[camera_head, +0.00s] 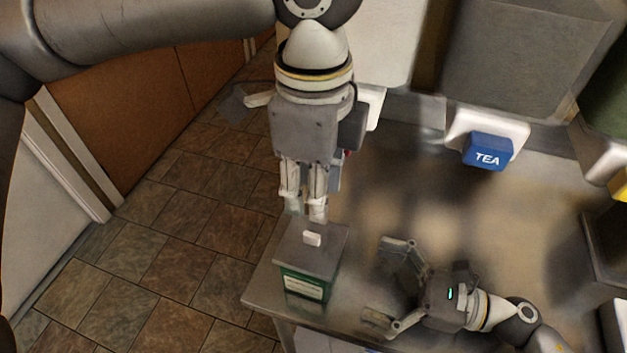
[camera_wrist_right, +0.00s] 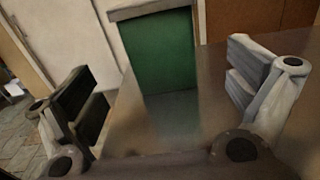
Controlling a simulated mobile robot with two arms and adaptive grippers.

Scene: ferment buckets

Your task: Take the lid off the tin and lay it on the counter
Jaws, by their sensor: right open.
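The green tin (camera_head: 297,283) with a pale label stands at the counter's left front corner. Its flat grey lid (camera_head: 322,258) is on it, with a small white knob (camera_head: 312,239) on top. My left gripper (camera_head: 305,214) points down just behind the knob in the picture. Its fingers are close together with a narrow gap; whether they touch the lid is unclear. My right gripper (camera_head: 384,283) is open and empty, low over the counter to the right of the tin. In the right wrist view the tin (camera_wrist_right: 161,52) stands ahead, between and beyond the open fingers.
The metal counter (camera_head: 440,215) is clear behind and right of the tin. A blue TEA tag (camera_head: 488,151) hangs on a white spout of a grey bucket (camera_head: 515,60) at the back. The counter's left edge drops to a tiled floor (camera_head: 170,220).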

